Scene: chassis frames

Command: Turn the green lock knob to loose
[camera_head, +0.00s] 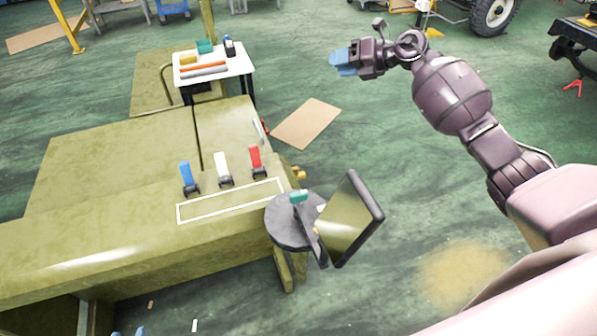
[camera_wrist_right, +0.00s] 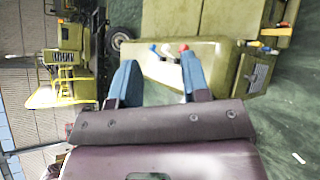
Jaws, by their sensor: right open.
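The green lock knob (camera_head: 298,196) sits on top of a dark grey round disc (camera_head: 287,228) at the right end of the olive chassis (camera_head: 130,215). A dark-framed tilted panel (camera_head: 350,220) stands right beside it. My right gripper (camera_head: 340,62) is high and to the right of the knob, well apart from it. Its blue fingers are spread and empty in the right wrist view (camera_wrist_right: 159,60). I cannot make out the knob in that view. Small blue tips at the bottom left edge of the head view may be my left gripper (camera_head: 130,332); too little shows to tell its state.
Blue (camera_head: 186,177), white (camera_head: 222,168) and red (camera_head: 256,160) levers stand on the chassis, left of the disc. A white table (camera_head: 228,68) with tools stands behind. A cardboard sheet (camera_head: 307,123) lies on the green floor. The space between my right gripper and the disc looks clear.

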